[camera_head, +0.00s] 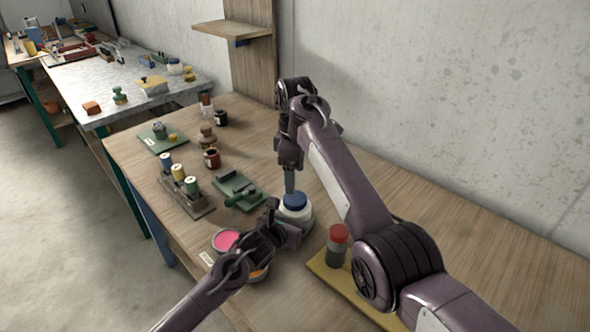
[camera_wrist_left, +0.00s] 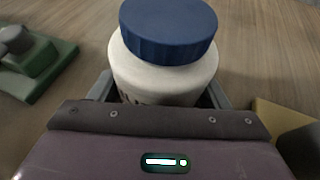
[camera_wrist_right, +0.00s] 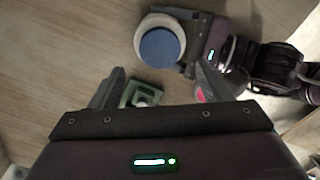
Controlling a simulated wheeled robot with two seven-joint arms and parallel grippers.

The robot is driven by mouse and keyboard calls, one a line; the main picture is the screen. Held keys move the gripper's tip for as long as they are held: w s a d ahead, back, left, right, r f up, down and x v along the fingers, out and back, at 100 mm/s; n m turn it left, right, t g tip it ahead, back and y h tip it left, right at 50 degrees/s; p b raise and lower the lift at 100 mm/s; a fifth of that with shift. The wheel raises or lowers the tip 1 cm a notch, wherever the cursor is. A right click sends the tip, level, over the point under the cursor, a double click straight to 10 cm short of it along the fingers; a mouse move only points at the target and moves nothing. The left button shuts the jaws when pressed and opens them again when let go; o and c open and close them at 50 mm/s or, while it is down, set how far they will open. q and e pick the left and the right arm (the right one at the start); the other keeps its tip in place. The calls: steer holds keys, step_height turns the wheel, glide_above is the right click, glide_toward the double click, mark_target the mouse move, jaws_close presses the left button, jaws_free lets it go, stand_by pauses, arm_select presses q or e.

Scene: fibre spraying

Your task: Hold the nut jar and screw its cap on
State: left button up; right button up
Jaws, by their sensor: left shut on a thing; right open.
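The nut jar is white and stands upright on the wooden table (camera_head: 296,214); its body fills the top of the left wrist view (camera_wrist_left: 160,78). The blue cap (camera_head: 294,199) sits on the jar's mouth; I cannot tell how tightly. It shows from above in the right wrist view (camera_wrist_right: 160,46). My left gripper (camera_head: 290,228) is shut around the jar's body from the front left. My right gripper (camera_head: 289,184) points down just above the cap, its fingers apart and empty. In the right wrist view its fingers (camera_wrist_right: 160,82) stand below the jar in the picture.
An open pink tin (camera_head: 226,240) stands left of the jar. A green board (camera_head: 239,190) and a rack of spools (camera_head: 184,187) lie beyond it. A red-topped container (camera_head: 338,245) stands on a yellow board (camera_head: 328,272) to the right. The table's right part is clear.

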mark_target(295, 198)
steer(key=r+n, duration=0.1)
steer(key=n, duration=0.1)
steer(key=shift+n, duration=0.4)
steer(key=shift+f, duration=4)
steer(key=c, duration=1)
steer(key=m, duration=0.9)
steer(key=shift+m, duration=0.4)
